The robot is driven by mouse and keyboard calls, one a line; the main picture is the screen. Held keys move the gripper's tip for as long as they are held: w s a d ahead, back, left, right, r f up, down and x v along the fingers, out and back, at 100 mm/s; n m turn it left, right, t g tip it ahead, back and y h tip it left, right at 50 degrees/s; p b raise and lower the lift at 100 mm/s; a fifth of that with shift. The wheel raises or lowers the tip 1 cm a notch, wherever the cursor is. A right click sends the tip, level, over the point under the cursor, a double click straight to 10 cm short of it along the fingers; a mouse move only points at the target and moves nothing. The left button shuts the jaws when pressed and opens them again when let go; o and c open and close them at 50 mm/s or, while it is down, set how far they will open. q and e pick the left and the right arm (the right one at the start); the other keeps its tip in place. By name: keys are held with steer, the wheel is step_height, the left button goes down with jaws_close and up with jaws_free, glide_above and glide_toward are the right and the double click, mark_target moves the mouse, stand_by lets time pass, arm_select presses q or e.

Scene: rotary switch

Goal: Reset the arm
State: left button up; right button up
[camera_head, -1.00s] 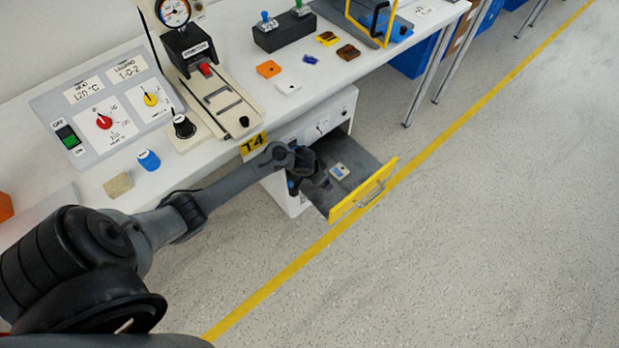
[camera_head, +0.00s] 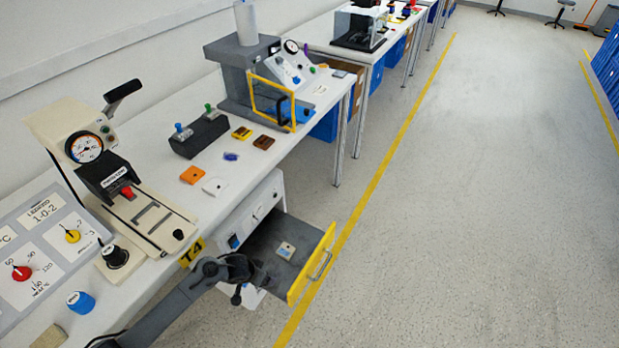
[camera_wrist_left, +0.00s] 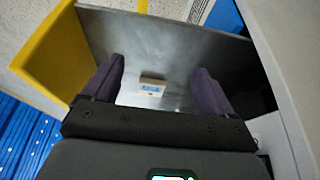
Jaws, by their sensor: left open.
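My left arm (camera_head: 170,315) reaches in from the lower left in the head view. Its gripper (camera_head: 246,280) is at the near left side of the pulled-out drawer (camera_head: 268,241). In the left wrist view the two dark fingers (camera_wrist_left: 160,66) are spread apart with nothing between them touching either one. A small pale block with a blue label (camera_wrist_left: 153,86) lies on the grey drawer floor beyond the fingers; it also shows in the head view (camera_head: 286,250). My right gripper is not in view.
The drawer's yellow front (camera_head: 311,264) juts into the aisle. On the bench stand a dial-gauge press (camera_head: 113,180), a control panel with red and yellow knobs (camera_head: 45,250), a blue knob (camera_head: 80,302) and several small tiles. The floor to the right is clear.

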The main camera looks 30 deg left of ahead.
arm_select(q)
steer(key=s+d+f+g+h+p, duration=0.15)
steer(key=s+d+p, duration=0.25)
steer(key=s+d, duration=0.5)
steer(key=s+d+r+t+p, duration=0.1)
steer(key=s+d+r+p, duration=0.1)
steer(key=s+d+r, duration=0.45)
steer(key=s+d+r+p, duration=0.1)
steer(key=d+r+p, duration=0.15)
steer(key=r, duration=0.65)
step_height(320, 180, up, 52)
steer(key=s+a+m+y+p, duration=0.1)
steer(key=s+m+p, duration=0.15)
steer(key=p, duration=3.55)
step_height(320, 180, down, 75)
steer(key=b, duration=7.5)
steer(key=shift+a, duration=0.2)
steer(key=shift+s+n, duration=0.1)
steer(key=shift+n, duration=0.15)
